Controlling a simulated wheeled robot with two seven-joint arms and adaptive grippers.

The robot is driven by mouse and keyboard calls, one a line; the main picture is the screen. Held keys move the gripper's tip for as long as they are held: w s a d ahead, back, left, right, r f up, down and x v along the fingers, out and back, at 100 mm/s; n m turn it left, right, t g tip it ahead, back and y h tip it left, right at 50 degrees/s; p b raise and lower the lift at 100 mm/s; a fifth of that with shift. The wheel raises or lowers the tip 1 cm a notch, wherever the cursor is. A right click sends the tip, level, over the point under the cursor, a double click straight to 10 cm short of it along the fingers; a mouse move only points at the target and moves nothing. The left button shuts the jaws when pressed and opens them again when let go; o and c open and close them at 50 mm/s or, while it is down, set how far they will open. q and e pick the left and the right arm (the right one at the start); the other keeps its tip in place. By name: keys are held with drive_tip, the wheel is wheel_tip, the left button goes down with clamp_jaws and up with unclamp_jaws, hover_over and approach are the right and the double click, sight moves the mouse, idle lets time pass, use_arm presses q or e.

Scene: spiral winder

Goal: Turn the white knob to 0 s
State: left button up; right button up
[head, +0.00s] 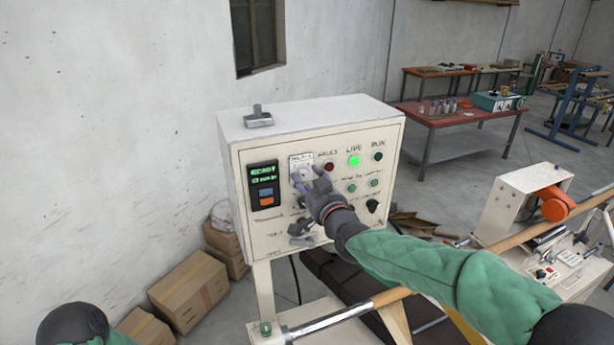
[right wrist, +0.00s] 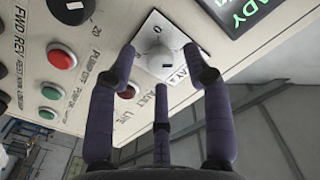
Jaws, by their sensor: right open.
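The white knob (head: 304,173) sits on a white square label plate near the top of the control box's front panel. It also shows in the right wrist view (right wrist: 160,63), where the plate carries a scale with small marks and part of a "DELAY" label. I cannot read the knob's setting for sure. My right gripper (head: 309,181) is open at the knob. In the right wrist view its purple fingers (right wrist: 160,72) stand spread on several sides of the knob; I cannot tell whether they touch it. My left gripper is not in view.
The control box (head: 240,205) has a green-lit display (head: 264,170), a lit green lamp (head: 354,160), a red lamp (head: 329,165) and several other buttons and dark knobs close by. A grey object (head: 258,117) lies on top. Cardboard boxes (head: 190,290) stand left; a rod (head: 390,298) runs in front.

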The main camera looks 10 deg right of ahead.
drive_tip(key=shift+w+a, duration=0.1)
drive_tip(key=shift+w, duration=0.35)
clamp_jaws()
